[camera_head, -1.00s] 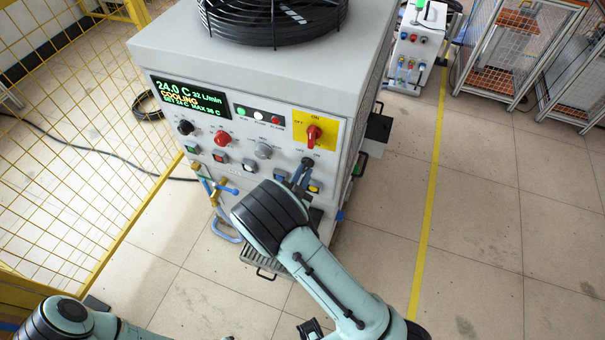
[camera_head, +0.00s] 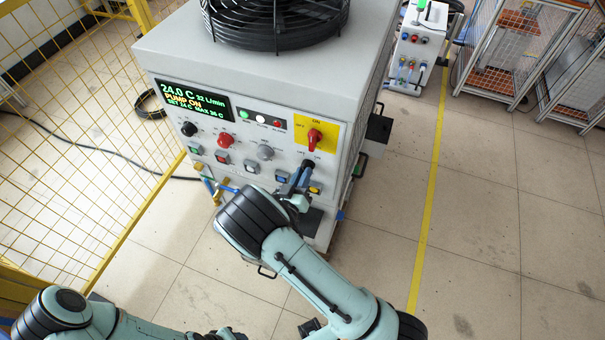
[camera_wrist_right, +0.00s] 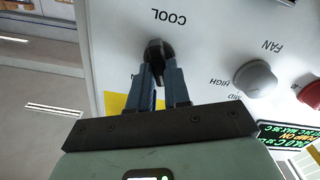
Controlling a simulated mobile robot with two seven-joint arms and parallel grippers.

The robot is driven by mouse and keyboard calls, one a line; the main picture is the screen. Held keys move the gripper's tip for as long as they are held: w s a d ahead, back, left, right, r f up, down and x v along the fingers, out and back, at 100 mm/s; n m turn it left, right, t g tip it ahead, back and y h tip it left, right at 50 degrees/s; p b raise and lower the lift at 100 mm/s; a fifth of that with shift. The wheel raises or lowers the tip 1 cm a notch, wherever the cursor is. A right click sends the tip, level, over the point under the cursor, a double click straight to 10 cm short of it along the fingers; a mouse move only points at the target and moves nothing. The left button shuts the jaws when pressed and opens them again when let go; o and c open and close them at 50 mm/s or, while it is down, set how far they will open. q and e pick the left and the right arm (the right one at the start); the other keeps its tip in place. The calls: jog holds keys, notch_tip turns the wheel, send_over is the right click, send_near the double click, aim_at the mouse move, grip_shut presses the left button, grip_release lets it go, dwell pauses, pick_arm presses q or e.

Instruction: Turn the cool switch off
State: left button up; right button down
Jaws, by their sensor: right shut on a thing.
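The cool switch is a black rotary knob on the chiller's front panel (camera_head: 270,138). It shows at the right of the panel in the head view (camera_head: 309,162), under the red switch. In the right wrist view the black knob (camera_wrist_right: 157,48) sits below the word COOL, between the blue-grey fingers. My right gripper (camera_head: 301,175) is shut on it; its fingers also show in the right wrist view (camera_wrist_right: 160,75). They hide part of the knob. The display (camera_head: 188,99) reads 24.0 C and PUMP ON. My left gripper is out of view.
A red switch on a yellow plate (camera_head: 314,137) is just above the knob. A grey fan knob (camera_head: 265,152) is to its left, with coloured buttons below. Yellow mesh fencing (camera_head: 75,150) stands at the left.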

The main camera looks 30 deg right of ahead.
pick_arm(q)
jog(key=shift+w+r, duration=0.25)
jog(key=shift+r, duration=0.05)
pick_arm(e)
jog(key=shift+n, duration=0.8)
jog(key=c, duration=1.1)
grip_release()
jog(key=shift+a, duration=0.15)
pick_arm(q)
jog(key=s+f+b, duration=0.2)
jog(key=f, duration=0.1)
pick_arm(e)
jog(key=v, duration=1.3)
jog(key=shift+s+a, duration=0.1)
